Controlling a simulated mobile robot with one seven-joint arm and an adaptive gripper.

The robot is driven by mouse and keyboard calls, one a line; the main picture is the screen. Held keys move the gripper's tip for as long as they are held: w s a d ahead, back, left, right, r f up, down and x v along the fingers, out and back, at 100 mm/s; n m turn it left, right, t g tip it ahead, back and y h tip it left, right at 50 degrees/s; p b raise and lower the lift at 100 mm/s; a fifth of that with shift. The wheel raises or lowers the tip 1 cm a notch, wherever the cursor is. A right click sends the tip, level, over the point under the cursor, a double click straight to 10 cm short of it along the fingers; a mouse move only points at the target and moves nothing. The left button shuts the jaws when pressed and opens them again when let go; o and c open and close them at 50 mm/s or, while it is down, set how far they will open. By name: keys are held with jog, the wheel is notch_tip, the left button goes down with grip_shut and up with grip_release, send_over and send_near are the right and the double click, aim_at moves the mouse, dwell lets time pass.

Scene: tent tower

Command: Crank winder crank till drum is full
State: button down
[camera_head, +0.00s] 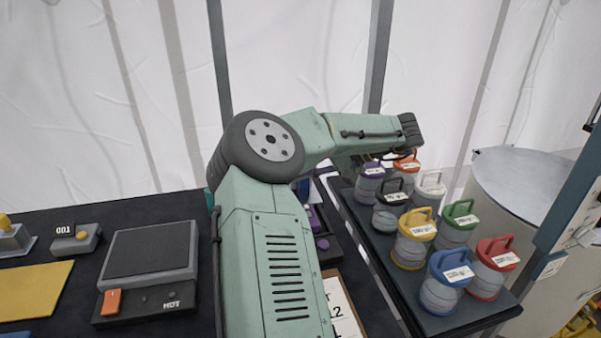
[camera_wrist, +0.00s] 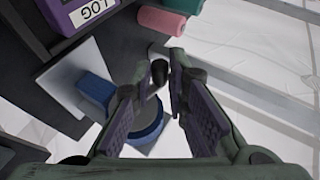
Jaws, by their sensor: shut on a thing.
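In the wrist view, my gripper (camera_wrist: 161,80) has its two fingers on either side of a small dark knob (camera_wrist: 159,68), which looks like the crank's handle. The fingers are shut on it. Below and behind the fingers is a round blue and grey part (camera_wrist: 148,118), apparently the winder's drum, partly covered by the left finger. A blue block (camera_wrist: 95,91) on a pale plate (camera_wrist: 68,78) stands beside it. How full the drum is cannot be told. In the head view, my arm hides the gripper and the winder.
A dark tray of lidded canisters (camera_head: 438,287) stands on the right, close to my forearm.

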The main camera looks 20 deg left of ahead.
jog(key=y, duration=0.1)
jog(key=m+g+y, duration=0.1)
jog(key=d+y, duration=0.1)
jog(key=y, duration=0.1)
jog(key=shift+w+r+g, duration=0.25)
jog(key=shift+w+g, duration=0.05)
jog(key=shift+g, duration=0.1)
dwell(0.4)
jog(key=c, duration=1.6)
grip_release()
jog(key=shift+o, duration=0.2)
jog(key=shift+a, duration=0.1)
